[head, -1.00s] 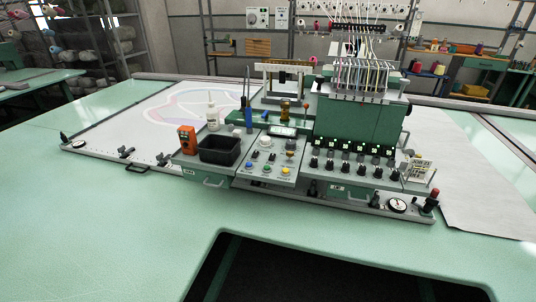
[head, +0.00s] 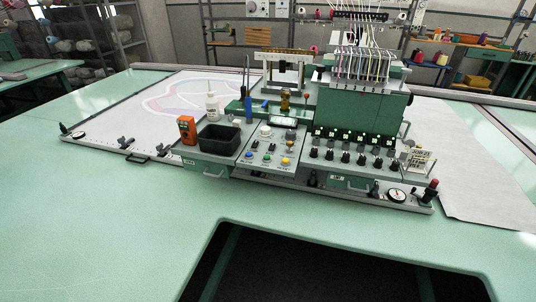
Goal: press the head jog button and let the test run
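The green tufting head (head: 360,115) stands on the gantry carriage, with several threads running up from its top. In front of it is a grey control panel (head: 262,164) with several small knobs and buttons. Among them are a blue button (head: 249,154), a yellow button (head: 286,161) and a white round knob (head: 265,131). The button labels are too small to read, so I cannot tell which one is the head jog button. Neither of my grippers shows in the head view.
A black bin (head: 219,137), an orange handheld device (head: 187,129) and a white bottle (head: 212,104) stand left of the panel. A row of black knobs (head: 345,158) lies right of it. The green table (head: 110,215) is clear at front left, beside a dark cutout (head: 330,265).

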